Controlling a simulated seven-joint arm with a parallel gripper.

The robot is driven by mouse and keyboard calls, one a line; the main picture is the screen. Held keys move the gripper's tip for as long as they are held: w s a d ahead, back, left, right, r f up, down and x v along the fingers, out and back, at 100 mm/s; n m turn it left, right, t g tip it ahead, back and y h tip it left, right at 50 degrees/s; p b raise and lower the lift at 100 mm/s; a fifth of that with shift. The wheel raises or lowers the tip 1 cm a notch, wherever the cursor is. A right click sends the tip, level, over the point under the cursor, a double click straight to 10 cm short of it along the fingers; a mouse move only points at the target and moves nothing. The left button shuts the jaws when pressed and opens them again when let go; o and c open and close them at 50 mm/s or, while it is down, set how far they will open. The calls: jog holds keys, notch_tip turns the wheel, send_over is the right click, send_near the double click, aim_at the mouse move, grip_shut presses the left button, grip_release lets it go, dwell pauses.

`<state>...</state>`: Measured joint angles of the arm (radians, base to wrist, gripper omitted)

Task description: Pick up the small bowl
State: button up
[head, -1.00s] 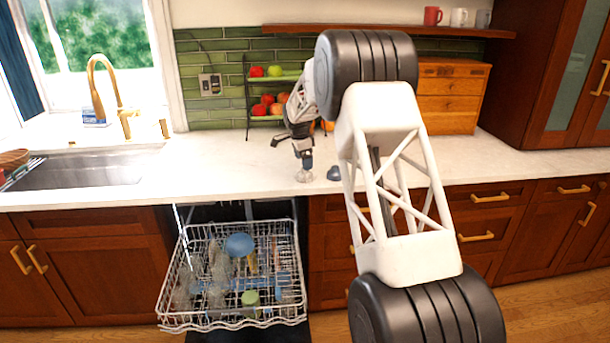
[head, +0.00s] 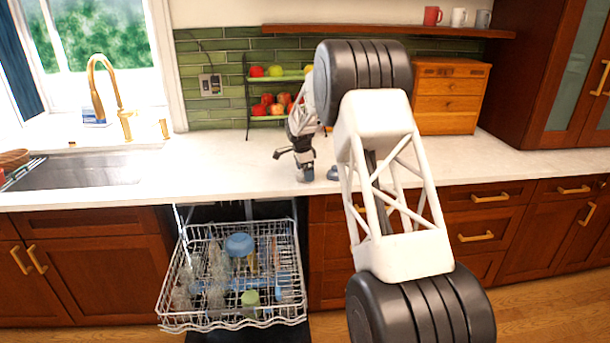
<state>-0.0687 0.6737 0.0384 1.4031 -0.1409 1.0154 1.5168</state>
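My gripper (head: 304,176) points down at the countertop, close to its front edge above the dishwasher's right side. Its fingers are small and dark here, and I cannot tell whether they are open or shut. A small blue-grey rounded thing (head: 332,173), perhaps the small bowl, sits on the counter just right of the gripper, partly hidden by my arm. A blue bowl-like dish (head: 239,245) stands in the pulled-out dishwasher rack (head: 165,318), below and left of the gripper. I cannot tell which is the small bowl.
The rack also holds clear glasses (head: 216,268) and a green cup (head: 250,298). A fruit stand (head: 247,95) stands behind the gripper, with a wooden drawer box (head: 450,98) to the right. The sink (head: 85,172) is at left. The counter between sink and gripper is clear.

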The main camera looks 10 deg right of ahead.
dwell(0.4)
jog(key=c, duration=1)
jog(key=shift+r, duration=0.2)
jog(key=shift+r, duration=1.45)
jog(key=shift+s+r, duration=0.2)
jog(key=s+r, duration=0.1)
jog(key=s, duration=1.4)
jog(key=shift+s+d+r, duration=0.2)
jog(key=shift+s+d, duration=0.1)
jog(key=shift+d, duration=0.1)
